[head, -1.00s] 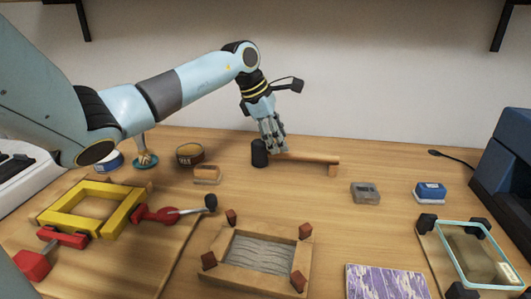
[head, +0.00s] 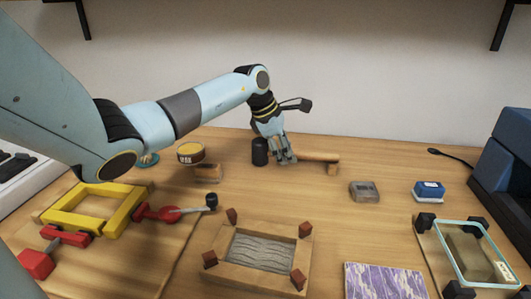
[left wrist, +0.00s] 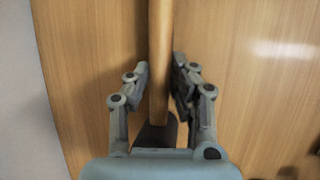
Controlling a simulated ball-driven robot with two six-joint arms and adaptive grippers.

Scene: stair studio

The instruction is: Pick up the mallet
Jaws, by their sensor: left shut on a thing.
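The mallet lies near the back of the table, with a black cylindrical head (head: 260,151) at its left end and a wooden handle (head: 318,157) running to the right. My left gripper (head: 285,160) points down at the handle just right of the head, shut on it. In the left wrist view the fingers of my left gripper (left wrist: 160,66) lie on either side of the handle (left wrist: 160,30). The mallet's dark head (left wrist: 155,135) shows partly behind the gripper's body. My right gripper is in neither view.
A wooden block (head: 332,169) is under the handle's right end. A round tin (head: 190,152) and a wooden block (head: 207,173) are to the left. A framed screen (head: 262,249) lies in front. A grey block (head: 364,191) and a blue stamp-like block (head: 429,191) are to the right.

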